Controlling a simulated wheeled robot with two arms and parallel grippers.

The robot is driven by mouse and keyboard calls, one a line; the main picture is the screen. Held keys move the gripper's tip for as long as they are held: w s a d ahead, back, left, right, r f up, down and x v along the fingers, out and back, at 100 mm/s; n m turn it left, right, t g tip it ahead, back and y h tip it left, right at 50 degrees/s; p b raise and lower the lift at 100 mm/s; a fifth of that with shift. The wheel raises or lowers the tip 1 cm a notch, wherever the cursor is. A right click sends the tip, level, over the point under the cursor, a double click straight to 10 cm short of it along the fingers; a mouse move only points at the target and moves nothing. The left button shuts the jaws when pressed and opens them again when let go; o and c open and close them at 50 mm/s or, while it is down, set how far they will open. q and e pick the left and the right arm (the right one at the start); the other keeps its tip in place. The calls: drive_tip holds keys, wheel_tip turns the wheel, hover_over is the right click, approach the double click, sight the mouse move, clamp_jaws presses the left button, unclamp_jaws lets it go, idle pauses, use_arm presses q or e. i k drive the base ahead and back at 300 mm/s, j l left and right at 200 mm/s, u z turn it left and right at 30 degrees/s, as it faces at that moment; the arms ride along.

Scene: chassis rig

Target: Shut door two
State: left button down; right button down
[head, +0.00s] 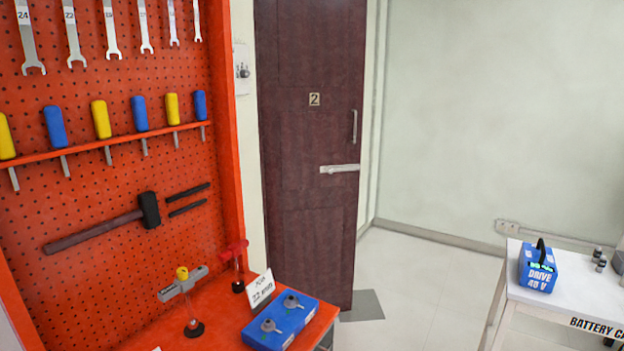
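A dark reddish-brown door (309,230) with a small "2" plate (314,99) stands beyond the workbench in the head view. It has a horizontal lever handle (340,169) and a vertical pull (354,126) near its right edge. The door appears to stand open: its right edge is free, and its foot reaches the floor well in front of the back wall corner. Its hinge side and lower left are partly hidden by the pegboard and bench. Neither of my grippers is in view.
An orange pegboard (100,265) with wrenches, screwdrivers and a mallet fills the left. The orange bench (225,322) holds a blue box (281,324). A dark grey patch (362,305) lies beside the door. A white battery table (560,306) stands right, with clear floor (430,285) between.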

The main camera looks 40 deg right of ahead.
sight(312, 53)
drive_tip(key=l, duration=1)
drive_tip(key=i+l+z, duration=0.15)
drive_tip(key=l, duration=0.65)
drive_tip(key=i+l+z, duration=0.15)
drive_tip(key=l, duration=0.25)
drive_tip(key=i+l, duration=0.1)
drive_tip(key=l, duration=0.25)
drive_tip(key=i+l+z, duration=0.1)
drive_tip(key=l, duration=0.3)
drive_tip(key=i+l+z, duration=0.1)
drive_tip(key=l, duration=0.3)
drive_tip(key=i+l+z, duration=0.1)
drive_tip(key=i+l, duration=0.2)
drive_tip(key=i, duration=0.2)
drive_tip(key=i+l, duration=0.25)
drive_tip(key=i, duration=0.3)
drive_tip(key=l+z, duration=0.05)
